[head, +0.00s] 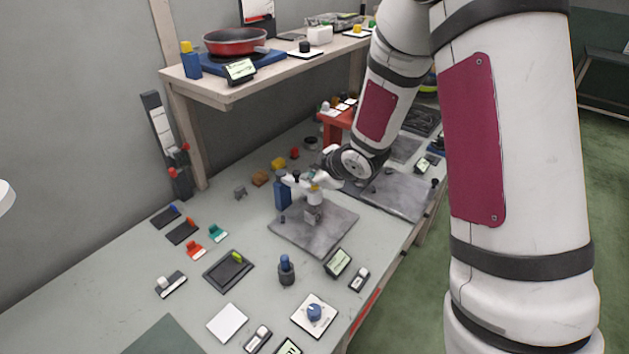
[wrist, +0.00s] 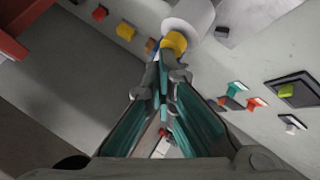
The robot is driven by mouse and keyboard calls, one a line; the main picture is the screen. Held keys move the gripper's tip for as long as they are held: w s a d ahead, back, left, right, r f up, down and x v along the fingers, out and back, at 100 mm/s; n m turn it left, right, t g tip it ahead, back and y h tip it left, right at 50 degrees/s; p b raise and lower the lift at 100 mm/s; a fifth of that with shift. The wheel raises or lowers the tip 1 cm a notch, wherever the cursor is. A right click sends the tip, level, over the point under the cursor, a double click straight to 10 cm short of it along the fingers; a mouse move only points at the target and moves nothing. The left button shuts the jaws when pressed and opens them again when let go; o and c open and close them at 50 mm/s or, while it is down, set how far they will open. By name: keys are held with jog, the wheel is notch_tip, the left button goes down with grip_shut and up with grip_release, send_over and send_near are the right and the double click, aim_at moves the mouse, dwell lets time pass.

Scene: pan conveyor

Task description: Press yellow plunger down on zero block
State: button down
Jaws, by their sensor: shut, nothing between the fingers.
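The yellow plunger (head: 315,187) sits on top of a white round body (head: 315,198) at the middle of the bench. A small grey block (head: 312,216) is just below that body, on a grey slab; I cannot tell for sure whether this is the zero block. In the wrist view the yellow plunger (wrist: 174,43) is right at the fingertips, with the white body (wrist: 190,18) behind it. My gripper (wrist: 163,72) is shut and empty, its tips at the plunger, partly covering it. I cannot tell whether they touch.
A blue block (head: 282,195) stands close left of the plunger. The grey slab (head: 335,235) lies under this spot. A wooden shelf (head: 215,92) with a red pan (head: 235,41) hangs over the back. Several small switches and a blue knob (head: 314,312) occupy the bench front.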

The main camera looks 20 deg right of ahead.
jog(key=shift+s+f, duration=0.3)
jog(key=shift+f, duration=0.3)
jog(key=shift+d+r, duration=0.1)
jog(key=shift+r, duration=0.1)
jog(key=shift+w+r+p, duration=0.2)
jog(key=shift+r+p, duration=0.8)
jog(key=shift+r, duration=0.5)
notch_tip(320, 180, up, 4)
jog(key=p, duration=0.3)
jog(key=shift+r, duration=0.15)
jog(key=shift+r+p, duration=0.4)
